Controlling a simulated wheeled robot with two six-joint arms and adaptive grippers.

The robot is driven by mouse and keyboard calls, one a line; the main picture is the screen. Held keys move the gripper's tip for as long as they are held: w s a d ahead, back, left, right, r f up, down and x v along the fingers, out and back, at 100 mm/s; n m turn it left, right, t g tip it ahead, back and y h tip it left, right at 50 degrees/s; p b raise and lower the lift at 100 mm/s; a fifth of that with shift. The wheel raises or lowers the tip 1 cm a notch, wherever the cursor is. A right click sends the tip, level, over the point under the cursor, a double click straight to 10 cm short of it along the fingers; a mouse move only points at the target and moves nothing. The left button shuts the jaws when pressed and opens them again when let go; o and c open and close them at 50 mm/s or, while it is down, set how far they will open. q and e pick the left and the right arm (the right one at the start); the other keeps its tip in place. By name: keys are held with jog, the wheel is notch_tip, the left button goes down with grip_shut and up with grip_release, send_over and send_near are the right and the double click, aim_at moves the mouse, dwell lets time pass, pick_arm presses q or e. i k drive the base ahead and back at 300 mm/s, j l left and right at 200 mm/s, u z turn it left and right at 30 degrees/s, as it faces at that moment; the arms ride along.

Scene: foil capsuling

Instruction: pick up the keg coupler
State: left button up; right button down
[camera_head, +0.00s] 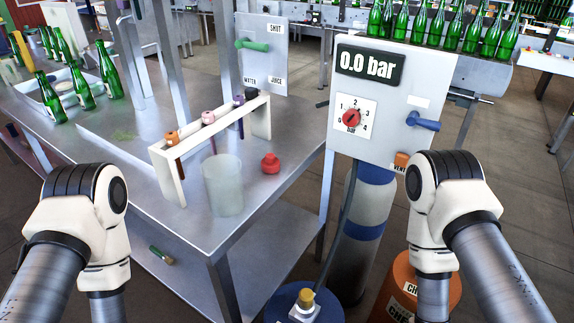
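No part is plainly recognisable as the keg coupler. A small red fitting (270,164) sits upright on the metal table, right of a frosted cup. A brass-coloured fitting on a pale block (305,303) sits on top of a blue drum (276,312) at the bottom edge; I cannot tell whether either is the coupler. My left arm bends down at the left and my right arm bends down at the right. Both grippers are below the frame, out of view.
The table (240,232) holds the frosted cup (223,186), a white rack (178,178) with several coloured-handled tools, and green bottles (82,88). A gauge panel (386,95) reads 0.0 bar above a gas cylinder (365,215). An orange drum (391,284) stands behind my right arm.

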aim_at(305, 304)
jog(key=k+l+z, duration=0.5)
jog(key=l+z, duration=0.2)
